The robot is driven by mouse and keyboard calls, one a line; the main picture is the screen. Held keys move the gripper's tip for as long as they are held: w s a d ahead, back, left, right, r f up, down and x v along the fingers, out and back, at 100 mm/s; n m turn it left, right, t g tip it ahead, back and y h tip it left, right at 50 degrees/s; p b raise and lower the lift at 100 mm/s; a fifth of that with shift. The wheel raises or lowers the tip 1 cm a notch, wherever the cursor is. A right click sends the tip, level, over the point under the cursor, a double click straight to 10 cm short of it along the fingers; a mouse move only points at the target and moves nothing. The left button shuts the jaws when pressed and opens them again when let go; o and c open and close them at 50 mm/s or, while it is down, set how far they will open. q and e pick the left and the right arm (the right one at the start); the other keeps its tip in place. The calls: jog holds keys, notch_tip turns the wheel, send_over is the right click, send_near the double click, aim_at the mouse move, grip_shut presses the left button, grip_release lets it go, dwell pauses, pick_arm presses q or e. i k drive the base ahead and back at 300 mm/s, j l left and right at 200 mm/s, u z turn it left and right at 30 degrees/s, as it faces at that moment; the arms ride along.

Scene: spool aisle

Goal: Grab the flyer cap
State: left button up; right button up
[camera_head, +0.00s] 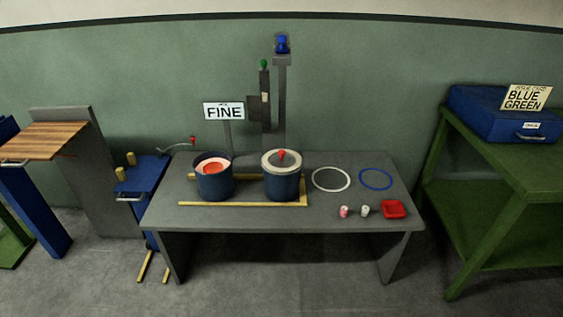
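Two dark blue pots stand on the grey table. Neither of my grippers shows in this view, so nothing is seen touching the cap or the pots.
The table (240,217) also bears a FINE sign (224,111), a tall post (282,100), yellow rails (240,204), a white ring (315,181), a blue ring (391,181), two small spools and a red tray (395,209). A blue cart (139,177) stands left; a green bench (500,165) stands right.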

aim_at(280, 162)
jog(key=i+l+z, duration=0.1)
jog(key=i+l, duration=0.15)
jog(key=i, duration=0.15)
jog(key=i+l+z, duration=0.15)
jog(key=i, duration=0.2)
jog(key=i+l+z, duration=0.1)
jog(key=i, duration=0.3)
jog(key=i+z, duration=0.1)
jog(key=i, duration=0.55)
